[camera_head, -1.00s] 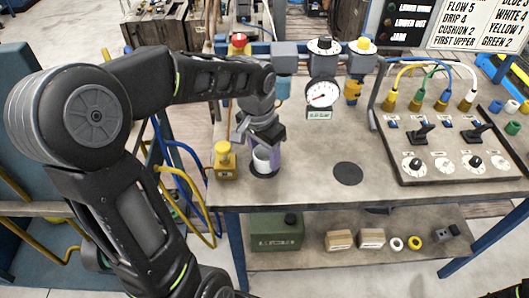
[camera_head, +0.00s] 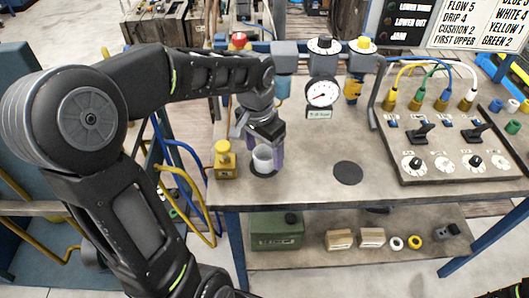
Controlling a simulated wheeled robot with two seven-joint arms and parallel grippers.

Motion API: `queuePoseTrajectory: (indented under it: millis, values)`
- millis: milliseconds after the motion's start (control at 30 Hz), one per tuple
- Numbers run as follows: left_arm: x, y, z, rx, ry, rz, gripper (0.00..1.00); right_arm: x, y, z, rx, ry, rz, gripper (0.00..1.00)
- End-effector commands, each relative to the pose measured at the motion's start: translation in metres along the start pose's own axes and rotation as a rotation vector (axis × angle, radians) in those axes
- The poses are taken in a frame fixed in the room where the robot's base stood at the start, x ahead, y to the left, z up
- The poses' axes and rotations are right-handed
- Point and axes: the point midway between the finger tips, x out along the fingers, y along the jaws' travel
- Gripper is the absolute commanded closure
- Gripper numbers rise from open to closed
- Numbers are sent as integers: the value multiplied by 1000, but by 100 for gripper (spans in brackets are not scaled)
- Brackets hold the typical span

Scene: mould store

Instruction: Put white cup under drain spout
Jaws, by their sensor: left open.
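The white cup (camera_head: 263,158) stands on or just above a dark round spot (camera_head: 264,172) near the left front of the bench. My left gripper (camera_head: 267,148) is open, with its fingers on both sides of the cup; its hand hides part of the cup's back. Contact between the fingers and the cup cannot be made out. A blue-grey fitting (camera_head: 284,85), possibly the drain spout, hangs from the pipe assembly behind the gripper.
A yellow block (camera_head: 225,160) stands close left of the cup. A second dark round spot (camera_head: 347,173) lies bare to the right. A dial gauge (camera_head: 321,95) stands behind it. A control panel (camera_head: 451,145) with levers and knobs fills the right side.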

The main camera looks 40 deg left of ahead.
Motion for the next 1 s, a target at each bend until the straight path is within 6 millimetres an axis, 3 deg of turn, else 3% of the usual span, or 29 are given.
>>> queuePoseTrajectory:
  millis: [500, 667, 1000]
  values:
    - [-97, 0, -1, 1, 3, -1, 26, -2, -1, 0, 0, 0, 0, 64]
    - [-108, 0, 0, 1, 1, 0, 26, -2, -1, 0, 0, -1, 0, 64]
    - [-108, 0, 0, 1, 0, 0, 26, -2, -1, 0, 0, 0, 0, 64]
